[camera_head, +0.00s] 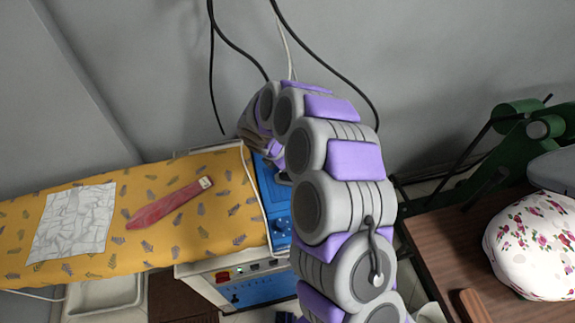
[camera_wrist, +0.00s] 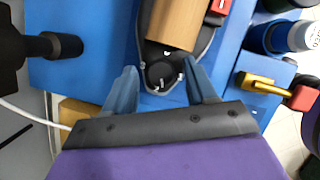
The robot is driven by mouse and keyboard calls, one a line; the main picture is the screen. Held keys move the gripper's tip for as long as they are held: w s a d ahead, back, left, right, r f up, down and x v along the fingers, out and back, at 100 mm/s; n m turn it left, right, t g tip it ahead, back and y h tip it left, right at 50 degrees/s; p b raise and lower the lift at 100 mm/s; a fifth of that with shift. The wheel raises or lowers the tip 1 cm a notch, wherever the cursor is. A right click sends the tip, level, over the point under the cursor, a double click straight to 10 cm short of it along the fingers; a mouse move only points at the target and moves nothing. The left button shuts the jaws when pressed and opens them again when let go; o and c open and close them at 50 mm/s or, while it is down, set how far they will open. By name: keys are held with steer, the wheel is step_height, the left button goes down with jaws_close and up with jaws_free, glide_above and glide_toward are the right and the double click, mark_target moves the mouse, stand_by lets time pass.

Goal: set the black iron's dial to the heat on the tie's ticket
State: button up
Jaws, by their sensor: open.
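In the wrist view a dark iron (camera_wrist: 204,40) with a wooden handle (camera_wrist: 172,22) lies on a blue surface. Its round black dial (camera_wrist: 162,74) has small pale marks around it; I cannot read the setting. My gripper (camera_wrist: 160,68) is open, with one finger on each side of the dial end. I cannot tell whether the fingers touch it. In the head view the red tie (camera_head: 165,208) lies on the yellow ironing board, with a small pale ticket (camera_head: 205,182) at its upper right end. The ticket's marking is too small to read. My arm hides the iron there.
The yellow board (camera_head: 225,220) also bears a crumpled white cloth (camera_head: 72,222). The blue station (camera_head: 268,190) adjoins its right end. In the wrist view a black fitting (camera_wrist: 20,48), a brass-coloured lever (camera_wrist: 258,82) and a blue-and-white bottle (camera_wrist: 298,36) stand close around. A white cord runs at left.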

steer(key=shift+a+f, duration=0.2)
steer(key=shift+a, duration=0.3)
steer(key=shift+d, duration=0.55)
steer(key=shift+c, duration=0.8)
steer(key=shift+d+r, duration=0.1)
steer(key=shift+d, duration=0.25)
steer(key=c, duration=0.3)
steer(key=shift+a, duration=0.4)
steer(key=c, duration=0.6)
